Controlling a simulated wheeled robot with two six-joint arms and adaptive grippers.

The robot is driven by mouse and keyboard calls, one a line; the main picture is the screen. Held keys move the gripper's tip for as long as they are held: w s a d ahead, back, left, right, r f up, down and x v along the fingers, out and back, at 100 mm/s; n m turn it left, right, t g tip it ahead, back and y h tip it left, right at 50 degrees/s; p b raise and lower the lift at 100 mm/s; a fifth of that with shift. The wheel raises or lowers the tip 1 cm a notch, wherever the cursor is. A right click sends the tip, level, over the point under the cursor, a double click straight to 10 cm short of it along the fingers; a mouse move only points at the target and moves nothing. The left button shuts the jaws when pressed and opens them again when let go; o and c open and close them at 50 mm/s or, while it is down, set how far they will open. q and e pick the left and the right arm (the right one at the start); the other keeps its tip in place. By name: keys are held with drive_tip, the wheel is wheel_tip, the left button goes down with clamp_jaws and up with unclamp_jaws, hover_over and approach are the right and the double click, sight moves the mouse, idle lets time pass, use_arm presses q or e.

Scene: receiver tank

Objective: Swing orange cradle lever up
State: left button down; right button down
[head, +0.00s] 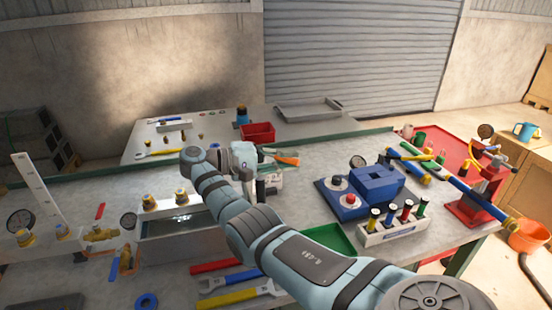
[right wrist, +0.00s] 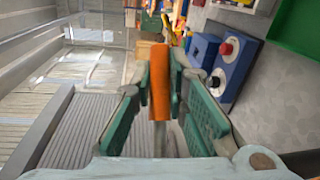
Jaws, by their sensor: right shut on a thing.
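The orange lever (right wrist: 159,85) stands between the green-padded fingers of my right gripper (right wrist: 160,88) in the right wrist view, and the gripper is shut on it. In the head view the orange lever (head: 288,160) shows as a short bar beside my right gripper (head: 262,160), pointing right and slightly down in the picture. A small pale fixture (head: 268,185) stands just below it; I cannot tell whether this is the cradle, and my arm hides part of the area. My left gripper is not in view.
A blue block with red and black knobs (head: 370,188) and a rack of coloured handles (head: 395,230) stand right of my arm. A green tray (head: 342,240) lies in front, partly behind my arm. A red bin (head: 258,132) stands behind. Wrenches (head: 240,293) lie at the front.

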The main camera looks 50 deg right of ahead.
idle(0.3)
drive_tip(key=c, duration=1.6)
unclamp_jaws()
drive_tip(key=shift+o, duration=0.2)
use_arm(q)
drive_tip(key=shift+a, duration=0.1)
